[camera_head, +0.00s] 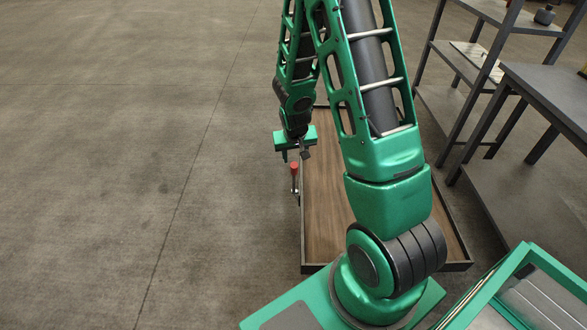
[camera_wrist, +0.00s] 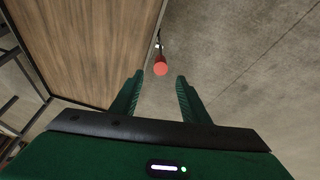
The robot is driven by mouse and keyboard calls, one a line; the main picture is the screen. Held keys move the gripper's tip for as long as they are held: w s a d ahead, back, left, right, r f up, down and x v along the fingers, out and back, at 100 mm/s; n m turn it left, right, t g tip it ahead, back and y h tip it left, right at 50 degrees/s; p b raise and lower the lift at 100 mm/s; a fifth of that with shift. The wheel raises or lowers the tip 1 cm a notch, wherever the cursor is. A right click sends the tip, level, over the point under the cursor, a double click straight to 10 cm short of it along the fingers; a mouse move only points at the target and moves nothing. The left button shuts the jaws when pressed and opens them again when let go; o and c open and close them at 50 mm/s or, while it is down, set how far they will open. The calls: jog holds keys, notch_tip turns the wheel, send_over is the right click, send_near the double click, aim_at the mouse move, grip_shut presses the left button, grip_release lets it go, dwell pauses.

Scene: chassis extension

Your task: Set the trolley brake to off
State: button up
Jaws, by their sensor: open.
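The trolley (camera_head: 326,215) is a low flat bed with a wood-brown top and a dark rim, partly hidden behind my arm. Its brake lever (camera_head: 294,177) stands at the left edge of the bed and has a red knob on top. In the wrist view the red knob (camera_wrist: 160,66) shows ahead of my fingertips, roughly midway between them, beside the trolley's edge. My gripper (camera_wrist: 157,80) is open and empty. In the head view my gripper (camera_head: 295,153) is above and close to the lever, apparently not touching it.
A grey shelf rack (camera_head: 470,55) and a grey table (camera_head: 550,90) stand to the right of the trolley. The concrete floor (camera_head: 120,150) on the left is clear.

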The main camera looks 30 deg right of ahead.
aim_at(294, 174)
jog(key=shift+x, duration=5.55)
jog(key=shift+a, duration=0.1)
grip_shut()
